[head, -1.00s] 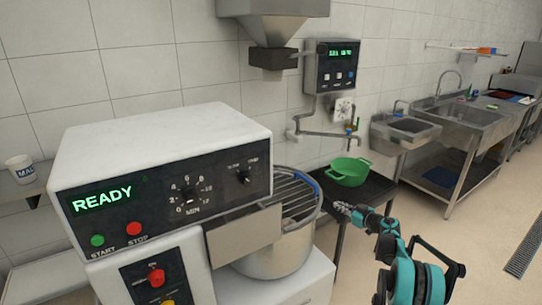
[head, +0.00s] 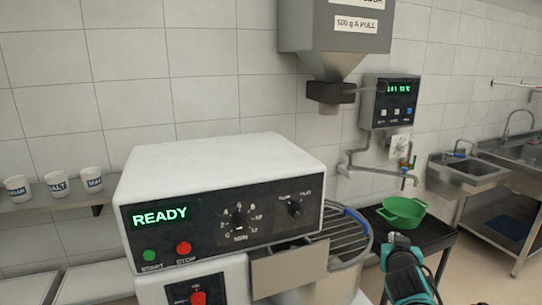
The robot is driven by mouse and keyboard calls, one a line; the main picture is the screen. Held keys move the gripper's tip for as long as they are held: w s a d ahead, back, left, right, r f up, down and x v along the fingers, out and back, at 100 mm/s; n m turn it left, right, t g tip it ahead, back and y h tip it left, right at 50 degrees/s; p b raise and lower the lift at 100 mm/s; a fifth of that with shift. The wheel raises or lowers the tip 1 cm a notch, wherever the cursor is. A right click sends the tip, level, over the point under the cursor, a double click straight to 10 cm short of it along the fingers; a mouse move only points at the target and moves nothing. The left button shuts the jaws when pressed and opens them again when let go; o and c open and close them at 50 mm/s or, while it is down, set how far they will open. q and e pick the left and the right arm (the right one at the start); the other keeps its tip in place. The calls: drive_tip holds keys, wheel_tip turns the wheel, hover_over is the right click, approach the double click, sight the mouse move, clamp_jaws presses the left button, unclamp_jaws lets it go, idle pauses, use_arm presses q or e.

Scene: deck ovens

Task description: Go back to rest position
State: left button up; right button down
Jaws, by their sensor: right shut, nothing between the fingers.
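My right gripper (head: 399,241) is at the lower right, at the end of my teal and black arm. It is shut and empty, seen mostly from behind, so its fingertips are hard to make out. It appears in front of the dark stand with the green bowl (head: 404,211), just below the bowl in the picture. My left gripper is not in view.
The white mixer (head: 220,170) with a READY display fills the middle; its guarded bowl (head: 345,238) is left of my right arm. A hopper (head: 335,35) hangs above. Cups (head: 56,182) stand on a left shelf (head: 75,202). Steel sinks (head: 468,172) are at the right.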

drive_tip(key=s+a+f+n+g+y, duration=0.1)
drive_tip(key=s+a+f+g, duration=0.1)
drive_tip(key=s+a+f, duration=0.3)
drive_tip(key=s+a+f+n+g+y, duration=0.1)
drive_tip(key=s+a+f, duration=0.4)
drive_tip(key=s, duration=0.6)
drive_tip(key=s+a+f+n+g+y, duration=0.1)
drive_tip(key=s+a+f+g+y, duration=0.2)
drive_tip(key=s+a+f, duration=0.2)
drive_tip(key=s+f, duration=0.3)
drive_tip(key=shift+s+f+g, duration=0.3)
drive_tip(key=shift+s, duration=0.05)
